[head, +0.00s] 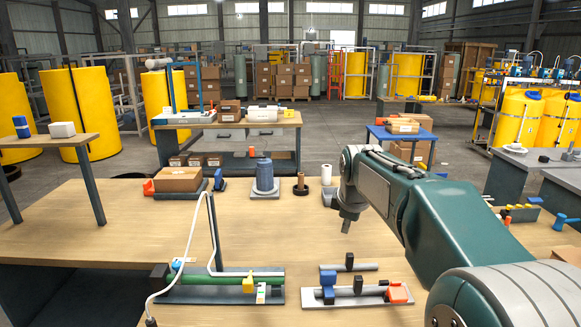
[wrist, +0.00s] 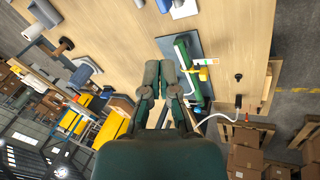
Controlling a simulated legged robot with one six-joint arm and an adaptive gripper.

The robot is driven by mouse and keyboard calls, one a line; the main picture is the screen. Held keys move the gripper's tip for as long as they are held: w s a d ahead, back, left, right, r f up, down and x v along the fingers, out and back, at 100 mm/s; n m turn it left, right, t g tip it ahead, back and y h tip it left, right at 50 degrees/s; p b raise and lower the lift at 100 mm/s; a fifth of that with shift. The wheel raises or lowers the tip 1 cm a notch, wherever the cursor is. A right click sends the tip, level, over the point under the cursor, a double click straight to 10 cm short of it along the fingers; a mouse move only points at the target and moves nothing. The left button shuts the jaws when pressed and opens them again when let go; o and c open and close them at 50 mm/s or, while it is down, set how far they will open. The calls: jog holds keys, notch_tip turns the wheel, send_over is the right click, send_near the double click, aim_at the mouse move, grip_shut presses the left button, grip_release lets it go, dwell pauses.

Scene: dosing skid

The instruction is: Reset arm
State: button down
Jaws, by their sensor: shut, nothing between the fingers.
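My green arm reaches in from the lower right of the head view and bends down over the wooden bench (head: 130,220). My gripper (head: 346,228) hangs at its end, pointing down, shut and empty above the bench. In the wrist view the two fingers of my gripper (wrist: 166,68) are together with nothing between them. The green pipe (head: 230,279) lies on a dark plate with a yellow block (head: 248,285), to the lower left of my gripper. The green pipe also shows in the wrist view (wrist: 184,58), beyond my fingers.
A grey plate (head: 345,297) with blue, black and orange fittings sits at the bench front. An upright post (head: 214,235) and white hose (head: 180,262) stand left. A grey motor-like part (head: 265,177), brown spool (head: 301,185) and cardboard box (head: 178,180) line the back. The bench middle is clear.

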jog(key=s+f+m, duration=0.2)
jog(key=s+m, duration=0.4)
jog(key=s, duration=1)
jog(key=s+f+m+t, duration=0.1)
jog(key=s+f+m, duration=0.2)
jog(key=s+m, duration=0.4)
jog(key=s, duration=0.9)
jog(key=shift+d+m, duration=0.25)
jog(key=shift+m, duration=0.05)
